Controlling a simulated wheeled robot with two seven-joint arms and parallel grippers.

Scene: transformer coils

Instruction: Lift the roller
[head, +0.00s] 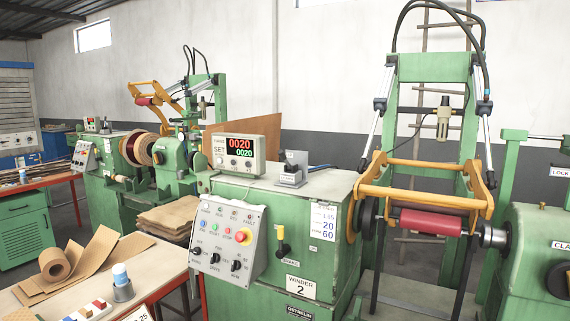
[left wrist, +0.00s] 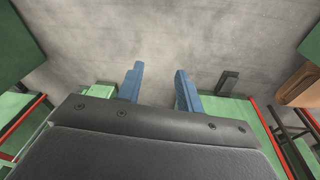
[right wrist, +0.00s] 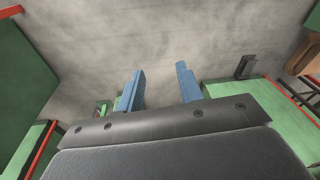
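The red roller (head: 431,222) sits in the yellow frame (head: 424,192) of the winder at the right of the head view. The frame's bars are above and behind the roller. A second, smaller red roller (head: 145,101) shows on the machine farther back at the left. My left gripper (left wrist: 158,68) shows two blue fingers apart with nothing between them, over the grey floor. My right gripper (right wrist: 159,68) likewise shows two blue fingers apart and empty. Neither gripper is in the head view. The wrist views do not show the roller.
The green winder cabinet (head: 285,225) with its control panel (head: 227,240) and counter box (head: 243,151) stands left of the roller. Another green cabinet (head: 530,260) stands right. A bench (head: 140,256) with a cardboard roll (head: 57,265) is at the lower left.

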